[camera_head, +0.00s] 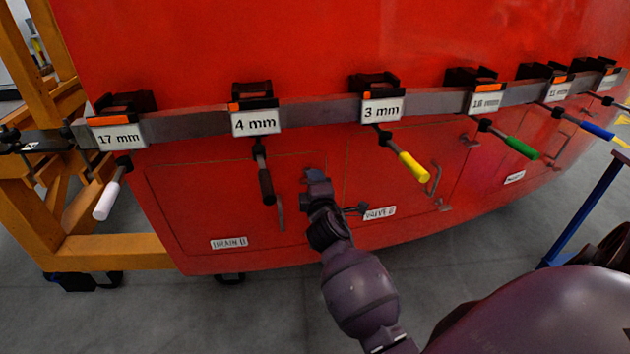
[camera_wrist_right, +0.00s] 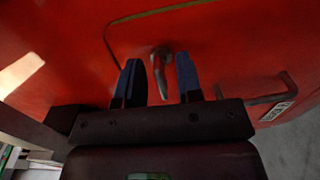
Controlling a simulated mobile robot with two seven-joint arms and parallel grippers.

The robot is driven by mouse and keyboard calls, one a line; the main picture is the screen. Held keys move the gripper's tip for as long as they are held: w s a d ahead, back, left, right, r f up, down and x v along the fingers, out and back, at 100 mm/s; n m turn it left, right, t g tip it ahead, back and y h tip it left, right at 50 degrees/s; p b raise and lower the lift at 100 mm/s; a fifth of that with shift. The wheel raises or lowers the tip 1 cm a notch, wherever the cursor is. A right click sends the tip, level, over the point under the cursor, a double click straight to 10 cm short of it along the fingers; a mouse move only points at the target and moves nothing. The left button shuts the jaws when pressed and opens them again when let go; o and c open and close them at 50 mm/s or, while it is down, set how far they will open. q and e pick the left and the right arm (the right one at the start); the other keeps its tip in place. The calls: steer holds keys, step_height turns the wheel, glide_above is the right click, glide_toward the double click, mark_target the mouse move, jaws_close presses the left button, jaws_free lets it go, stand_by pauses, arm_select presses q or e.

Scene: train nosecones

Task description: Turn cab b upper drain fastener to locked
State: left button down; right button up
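The red drain B panel, marked by its label (camera_head: 229,243), is on the lower red nosecone in the head view. My right gripper (camera_head: 314,178) is at this panel's upper right corner and covers most of the fastener there. In the right wrist view, a small grey lever-like fastener (camera_wrist_right: 160,72) is on the red surface beside a panel seam. It lies between the two blue-tipped fingers of the right gripper (camera_wrist_right: 159,80). The fingers are apart, with visible gaps on both sides of the fastener. My left gripper is in neither view.
A grey rail (camera_head: 330,109) crosses above the panel. Tools hang from it, including a black-handled one (camera_head: 266,185) left of my gripper and a yellow-handled one (camera_head: 412,167) to the right. A panel handle (camera_head: 280,213) and the valve B label (camera_head: 380,213) are near my wrist.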

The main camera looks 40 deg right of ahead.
steer(key=v, duration=1)
stand_by(0.4)
steer(key=s+a+f+m+g+y, duration=0.2)
steer(key=s+a+f+m+y, duration=0.45)
steer(key=f+m, duration=0.4)
steer(key=s+f+g+y, duration=0.1)
steer(key=s+f+g, duration=0.1)
steer(key=s+f, duration=0.6)
steer(key=s+m, duration=0.1)
steer(key=s, duration=0.5)
steer(key=shift+f+g, duration=0.3)
steer(key=shift+g, duration=0.1)
steer(key=shift+w+y, duration=0.1)
steer(key=shift+y, duration=0.15)
